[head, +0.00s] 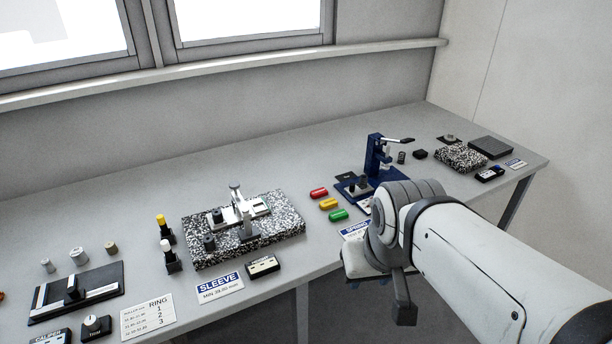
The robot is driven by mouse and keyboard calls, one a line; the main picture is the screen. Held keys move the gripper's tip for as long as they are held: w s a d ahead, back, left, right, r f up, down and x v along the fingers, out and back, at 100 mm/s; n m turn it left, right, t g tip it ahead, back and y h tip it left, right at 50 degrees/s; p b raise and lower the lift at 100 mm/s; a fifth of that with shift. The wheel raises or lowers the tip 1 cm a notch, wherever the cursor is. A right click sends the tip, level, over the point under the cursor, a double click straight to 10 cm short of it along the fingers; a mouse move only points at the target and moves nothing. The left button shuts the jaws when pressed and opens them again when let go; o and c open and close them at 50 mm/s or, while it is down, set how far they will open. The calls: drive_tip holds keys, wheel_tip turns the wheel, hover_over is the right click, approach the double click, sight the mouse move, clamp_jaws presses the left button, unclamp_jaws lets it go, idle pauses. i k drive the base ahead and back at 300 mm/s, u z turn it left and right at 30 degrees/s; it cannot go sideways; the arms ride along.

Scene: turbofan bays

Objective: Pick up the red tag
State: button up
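The red tag (318,193) lies on the grey bench, left of the blue press. It is a small rounded piece, the farthest back in a short row with a yellow tag (328,203) and a green tag (338,214). The three lie close together, and nothing covers the red one. My arm comes in from the lower right, and its end is in front of the bench edge, right of and nearer than the tags. A dark part hangs down there, but I cannot make out the fingers or whether they hold anything.
A blue lever press (377,158) stands right of the tags. A speckled stone plate (290,219) with a metal fixture lies left of them. A SLEEVE sign (219,287) and a small black-and-white gauge box (263,266) lie near the front edge. The bench behind the tags is clear.

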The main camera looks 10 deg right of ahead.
sight(323, 193)
drive_tip(key=i, duration=0.9)
drive_tip(key=z, duration=0.05)
